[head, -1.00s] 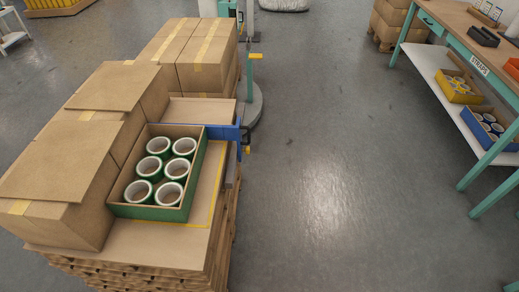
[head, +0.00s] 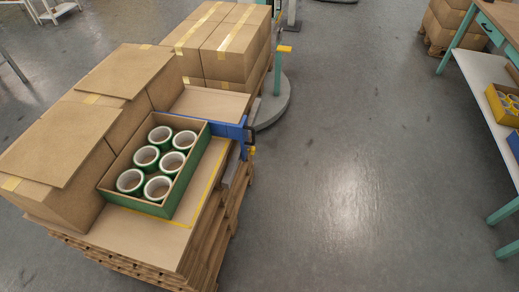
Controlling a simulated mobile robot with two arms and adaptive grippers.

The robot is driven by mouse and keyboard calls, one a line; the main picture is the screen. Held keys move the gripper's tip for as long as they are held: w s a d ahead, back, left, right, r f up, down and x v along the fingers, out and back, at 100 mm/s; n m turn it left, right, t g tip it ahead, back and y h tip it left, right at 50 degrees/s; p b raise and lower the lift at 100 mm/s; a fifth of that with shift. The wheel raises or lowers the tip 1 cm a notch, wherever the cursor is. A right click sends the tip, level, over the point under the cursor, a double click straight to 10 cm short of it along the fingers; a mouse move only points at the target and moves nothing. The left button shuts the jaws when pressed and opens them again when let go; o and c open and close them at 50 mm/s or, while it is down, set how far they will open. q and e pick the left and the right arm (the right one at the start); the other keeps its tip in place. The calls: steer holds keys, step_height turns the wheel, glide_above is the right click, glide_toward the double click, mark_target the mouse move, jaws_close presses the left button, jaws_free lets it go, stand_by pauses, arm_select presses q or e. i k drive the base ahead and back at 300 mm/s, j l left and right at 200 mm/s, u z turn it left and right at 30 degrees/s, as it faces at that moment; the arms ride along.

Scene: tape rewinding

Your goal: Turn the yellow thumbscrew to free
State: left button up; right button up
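A small yellow part (head: 252,151), which looks like the thumbscrew, sits at the right end of a blue bracket (head: 226,130). The bracket lies along the far edge of a green-sided box (head: 144,204) on the loaded pallet, and a dark piece stands next to the yellow part. The yellow part is too small to tell how it is turned. The box holds several white-and-green tape rolls (head: 158,188). Neither of my grippers shows in the head view.
Cardboard boxes (head: 60,145) fill the pallet's left side, with more boxes (head: 228,50) behind. A yellow-topped teal post (head: 283,70) stands on a round grey base (head: 272,105). A teal-legged workbench (head: 478,75) is at right. The floor (head: 370,160) between is clear.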

mark_target(252, 150)
steer(key=u, duration=0.4)
steer(key=i+l+u, duration=0.15)
steer(key=u, duration=0.35)
steer(key=l+u, duration=0.45)
steer(key=i+l+u, duration=0.1)
steer(key=l+u, duration=0.2)
steer(key=u, duration=0.2)
